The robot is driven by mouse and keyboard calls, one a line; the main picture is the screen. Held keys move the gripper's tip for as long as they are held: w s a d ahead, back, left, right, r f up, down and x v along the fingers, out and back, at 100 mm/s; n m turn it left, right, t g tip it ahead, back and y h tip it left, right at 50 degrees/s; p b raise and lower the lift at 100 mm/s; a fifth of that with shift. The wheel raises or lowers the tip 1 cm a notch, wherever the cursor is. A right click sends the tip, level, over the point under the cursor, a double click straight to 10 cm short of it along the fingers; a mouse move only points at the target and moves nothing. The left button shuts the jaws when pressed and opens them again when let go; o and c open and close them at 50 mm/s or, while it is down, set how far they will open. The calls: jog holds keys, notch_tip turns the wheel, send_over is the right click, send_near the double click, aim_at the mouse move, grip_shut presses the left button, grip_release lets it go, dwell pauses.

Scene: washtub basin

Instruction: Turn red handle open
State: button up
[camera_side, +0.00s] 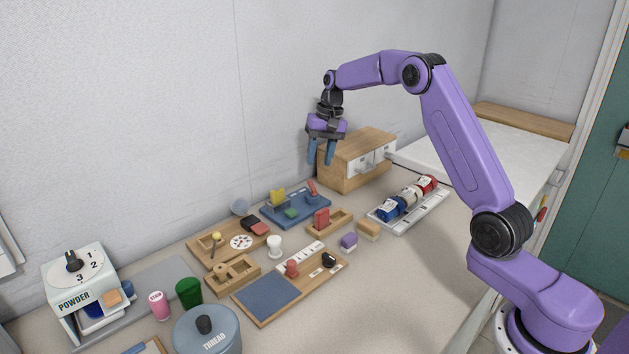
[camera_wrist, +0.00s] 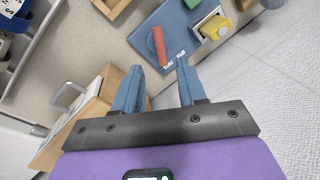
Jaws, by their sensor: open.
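The red handle (camera_side: 312,188) stands at the back right of a blue board (camera_side: 309,210). In the wrist view the red handle (camera_wrist: 160,46) lies on the blue board (camera_wrist: 139,40), with small white lettering by its lower end. My gripper (camera_side: 322,156) is open and empty, above and just behind the handle, fingers pointing down. In the wrist view its two blue fingertips (camera_wrist: 159,68) are apart, with the lower end of the handle showing between and beyond them. They appear clear of the handle.
A wooden drawer box (camera_side: 342,168) with pale fronts stands close right of my gripper. A yellow piece (camera_side: 277,197) and a green block (camera_side: 291,214) are on the blue board. A wooden holder with a red piece (camera_side: 321,219) is in front. The wall is close behind.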

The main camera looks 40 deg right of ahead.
aim_at(313, 186)
jog(key=f, duration=0.2)
jog(key=a+f, duration=0.1)
jog(key=f, duration=0.4)
jog(key=shift+w+a+f, duration=0.2)
jog(key=shift+w+f, duration=0.05)
jog(key=shift+w, duration=0.1)
grip_shut()
